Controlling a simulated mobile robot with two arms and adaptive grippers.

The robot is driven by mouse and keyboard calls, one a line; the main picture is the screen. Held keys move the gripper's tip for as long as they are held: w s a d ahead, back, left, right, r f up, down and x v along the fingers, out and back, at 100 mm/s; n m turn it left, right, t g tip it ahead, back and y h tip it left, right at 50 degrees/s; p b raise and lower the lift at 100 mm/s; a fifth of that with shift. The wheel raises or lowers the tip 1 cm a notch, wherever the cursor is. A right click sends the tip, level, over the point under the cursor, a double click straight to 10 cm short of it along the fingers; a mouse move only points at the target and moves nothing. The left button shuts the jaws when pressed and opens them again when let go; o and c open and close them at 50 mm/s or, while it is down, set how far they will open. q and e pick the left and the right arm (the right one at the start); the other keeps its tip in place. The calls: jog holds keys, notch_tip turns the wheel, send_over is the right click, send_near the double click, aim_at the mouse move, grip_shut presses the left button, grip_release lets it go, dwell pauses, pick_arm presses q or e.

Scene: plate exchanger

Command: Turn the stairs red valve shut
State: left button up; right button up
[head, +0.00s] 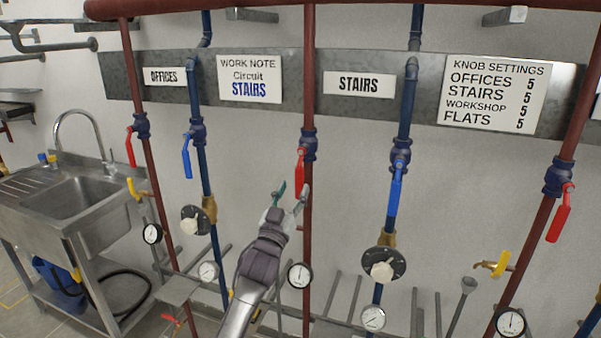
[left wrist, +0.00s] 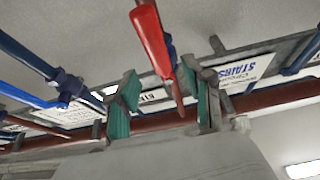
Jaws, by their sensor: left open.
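The stairs red valve has a dark blue body on the red pipe beside the STAIRS sign (head: 358,84). Its red handle (head: 300,172) hangs down along the pipe. My left gripper (head: 290,194) is open just below the handle, with its green-padded fingertips spread. In the left wrist view the red handle (left wrist: 150,38) appears in the gap between the open fingers (left wrist: 163,105), and no grip on it shows. Whether a finger touches it I cannot tell. My right gripper is not in view.
A blue valve handle (head: 395,190) hangs on the blue pipe to the right, another blue handle (head: 187,158) to the left. A round knob (head: 383,265) and a gauge (head: 300,275) sit low near my arm. A sink (head: 75,210) stands at far left.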

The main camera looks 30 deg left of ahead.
aim_at(298, 179)
pick_arm(q)
jog(key=x, duration=0.5)
jog(key=shift+w+a+r+p, duration=0.1)
jog(key=shift+w+p, duration=0.2)
jog(key=shift+p, duration=0.1)
grip_shut()
